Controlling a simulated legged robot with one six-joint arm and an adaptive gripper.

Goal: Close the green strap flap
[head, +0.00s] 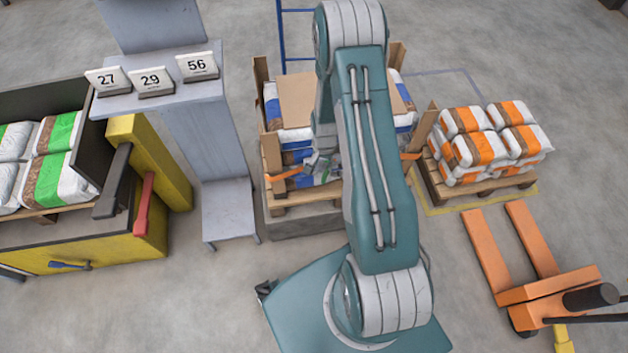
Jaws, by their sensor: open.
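I cannot make out a green strap flap in the head view; my arm covers much of the middle pallet stack. That stack of white and blue bags (294,156) stands on a wooden pallet with corner posts. An orange strap end (286,174) shows at its front left and another orange piece (411,156) at its right. A small green patch shows low on the stack beside my arm. My gripper (321,164) is at the front of the stack, small and partly hidden by my arm, open. I cannot tell whether it touches anything.
A grey stand with number cards (151,81) stands left of the stack. Further left, a yellow unit has a dark lever (113,182), a red lever (145,204) and green-striped bags (58,160). Right are orange-striped bags (481,149) and an orange pallet truck (545,286).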

